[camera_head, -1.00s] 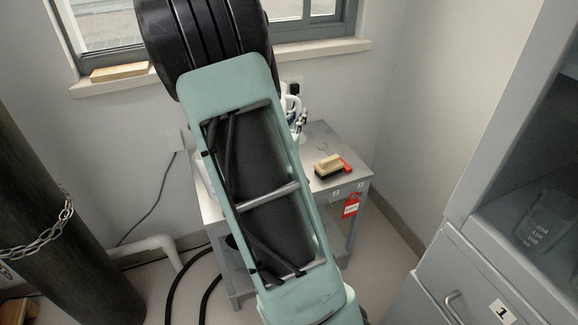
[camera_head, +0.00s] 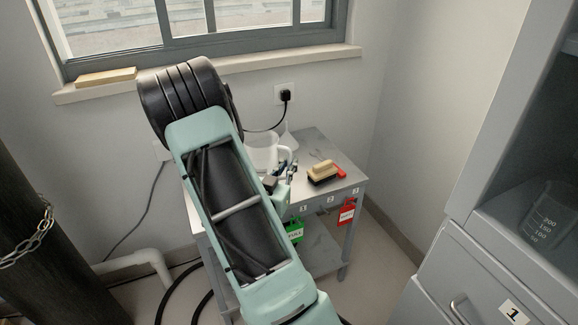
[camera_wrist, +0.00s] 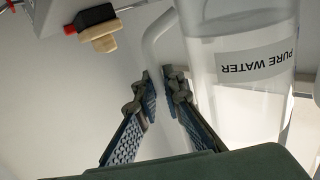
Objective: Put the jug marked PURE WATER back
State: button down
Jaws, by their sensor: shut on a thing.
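The jug marked PURE WATER (camera_wrist: 240,95) is translucent white and fills the right of the wrist view, its label upside down there. In the head view the jug (camera_head: 263,150) shows partly behind my arm, over the back left of the small grey table (camera_head: 318,152). My gripper (camera_wrist: 161,85) is shut on the jug's white handle, with one blue-padded finger on each side. In the head view my gripper (camera_head: 281,180) is partly hidden by my arm. I cannot tell whether the jug's base touches the table.
A brush (camera_head: 323,172) with a red part lies on the table. Green (camera_head: 295,231) and red (camera_head: 347,212) tags hang from its numbered front edge. A black plug (camera_head: 285,95) with a cord is in the wall behind. A grey cabinet (camera_head: 490,270) stands at right, holding a beaker (camera_head: 548,215).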

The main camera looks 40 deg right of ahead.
jog(key=shift+r, duration=0.15)
jog(key=c, duration=2)
grip_release()
jog(key=shift+f, duration=0.2)
jog(key=shift+c, duration=0.2)
jog(key=shift+r, duration=0.25)
jog(key=p+v, duration=0.1)
jog(key=v, duration=1.1)
jog(key=shift+f, duration=0.1)
